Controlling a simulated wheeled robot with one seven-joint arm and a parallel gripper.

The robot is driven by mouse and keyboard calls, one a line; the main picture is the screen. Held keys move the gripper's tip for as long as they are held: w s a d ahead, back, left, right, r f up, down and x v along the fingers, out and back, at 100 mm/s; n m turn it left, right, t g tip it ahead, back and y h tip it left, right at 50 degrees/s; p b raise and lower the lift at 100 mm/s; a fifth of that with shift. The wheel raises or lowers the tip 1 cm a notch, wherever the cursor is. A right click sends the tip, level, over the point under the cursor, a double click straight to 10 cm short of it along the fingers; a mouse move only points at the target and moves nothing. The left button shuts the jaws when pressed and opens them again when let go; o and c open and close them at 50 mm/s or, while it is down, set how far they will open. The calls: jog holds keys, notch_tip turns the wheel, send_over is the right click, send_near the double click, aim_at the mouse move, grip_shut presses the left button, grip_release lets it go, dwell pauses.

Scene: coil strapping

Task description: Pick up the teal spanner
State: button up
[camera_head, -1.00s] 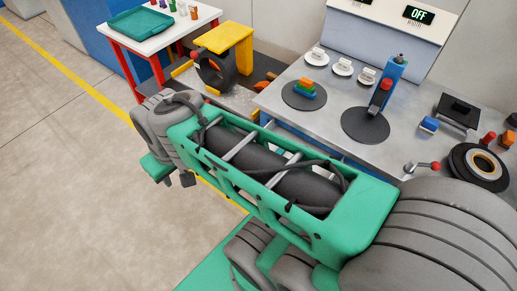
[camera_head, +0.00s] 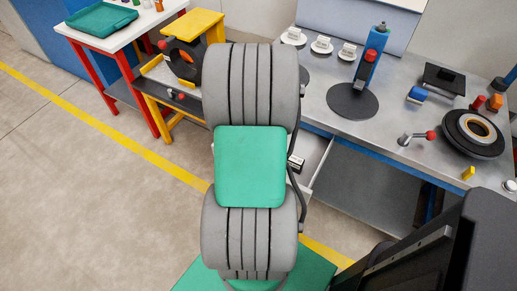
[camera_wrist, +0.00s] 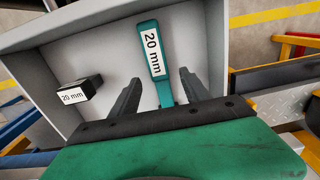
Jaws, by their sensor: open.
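The teal spanner (camera_wrist: 147,30) lies in an open grey drawer (camera_wrist: 40,45) in the wrist view, its long body pointing toward my gripper. It carries a white "20 mm" label. My gripper (camera_wrist: 160,80) is open, with one dark finger on each side of the spanner's near end and apart from it. Whether the fingers are down at its height is hard to tell. The spanner's nearest end is hidden behind the gripper body. In the head view my arm hides the gripper and the spanner; part of the drawer (camera_head: 318,160) shows beside it.
A black block (camera_wrist: 82,88), also labelled "20 mm", lies left of the spanner in the drawer. The drawer walls surround both. In the head view, the grey bench (camera_head: 400,140) stands above the drawer, with a blue tool stand (camera_head: 366,62). A yellow stand (camera_head: 198,28) is at left.

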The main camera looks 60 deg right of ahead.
notch_tip(320, 180, down, 4)
jog(key=shift+r, duration=0.1)
jog(key=shift+c, duration=0.5)
grip_shut()
dwell(0.9)
